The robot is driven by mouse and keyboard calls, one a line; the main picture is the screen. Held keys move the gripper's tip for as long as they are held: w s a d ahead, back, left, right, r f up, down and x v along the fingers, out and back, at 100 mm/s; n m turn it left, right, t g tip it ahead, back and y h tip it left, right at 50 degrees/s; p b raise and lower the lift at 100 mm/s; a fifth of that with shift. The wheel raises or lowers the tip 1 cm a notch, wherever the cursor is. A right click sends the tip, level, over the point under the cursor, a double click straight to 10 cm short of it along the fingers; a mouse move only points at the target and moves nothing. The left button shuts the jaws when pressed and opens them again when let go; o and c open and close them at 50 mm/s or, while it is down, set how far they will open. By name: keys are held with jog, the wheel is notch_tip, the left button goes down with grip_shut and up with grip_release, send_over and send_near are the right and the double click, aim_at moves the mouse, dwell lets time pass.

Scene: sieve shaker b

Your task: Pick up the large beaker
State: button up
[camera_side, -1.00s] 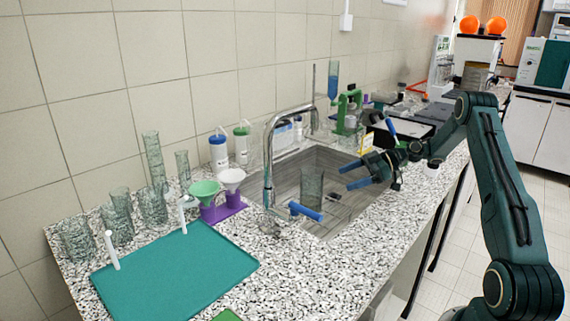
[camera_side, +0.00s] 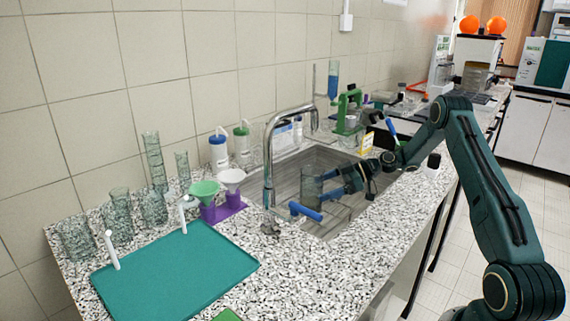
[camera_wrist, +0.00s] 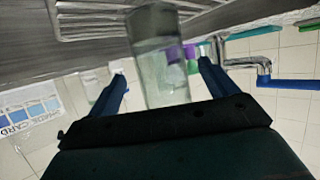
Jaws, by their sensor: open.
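The large beaker (camera_side: 309,187) is clear glass and stands upright in the sink. My gripper (camera_side: 323,187) is level with it on the right in the side view, its blue fingertips overlapping the beaker's right side. In the wrist view, which is upside down, the beaker (camera_wrist: 160,62) appears between the two fingers of my gripper (camera_wrist: 162,74). The fingers are open, with a gap to the glass on each side. I cannot tell how deep the beaker sits between them.
The sink (camera_side: 345,212) has a tall metal tap (camera_side: 268,165) with a blue handle (camera_side: 304,211) close to the beaker's left and front. Several glass vessels and a teal mat (camera_side: 175,270) are on the counter at left. A purple funnel stand (camera_side: 222,210) is left of the tap.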

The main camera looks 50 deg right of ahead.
aim_at(311, 191)
jog(key=shift+x, duration=2.45)
jog(key=shift+s+f, duration=0.1)
jog(key=shift+f, duration=0.05)
jog(key=c, duration=1.3)
jog(key=shift+r, duration=0.3)
jog(key=shift+r, duration=4.7)
